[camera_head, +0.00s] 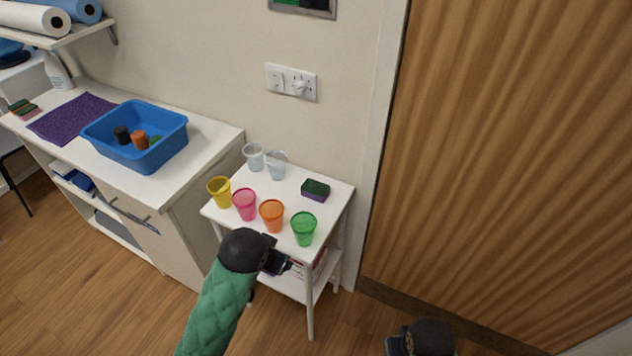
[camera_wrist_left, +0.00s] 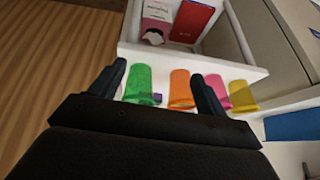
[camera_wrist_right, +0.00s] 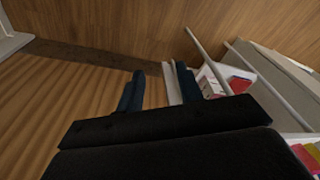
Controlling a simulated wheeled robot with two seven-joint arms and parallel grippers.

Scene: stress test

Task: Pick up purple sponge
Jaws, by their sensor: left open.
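The purple sponge (camera_head: 314,195), with a dark green top layer, lies on the small white table (camera_head: 335,198) behind the green cup. A small purple patch shows beside the green cup in the left wrist view; I cannot tell if it is the sponge. My left gripper (camera_head: 283,263) is open and empty at the table's front edge, in front of the cups. Its two spread fingers show in the left wrist view (camera_wrist_left: 158,78). My right gripper (camera_wrist_right: 158,82) is open and empty, away from the table at the lower right of the head view.
Yellow (camera_head: 220,192), pink (camera_head: 245,204), orange (camera_head: 271,215) and green (camera_head: 304,228) cups line the table's front. Two clear cups (camera_head: 254,157) stand at the back left. A blue tub (camera_head: 165,152) sits on the counter at left. A wooden door (camera_head: 500,150) is at right.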

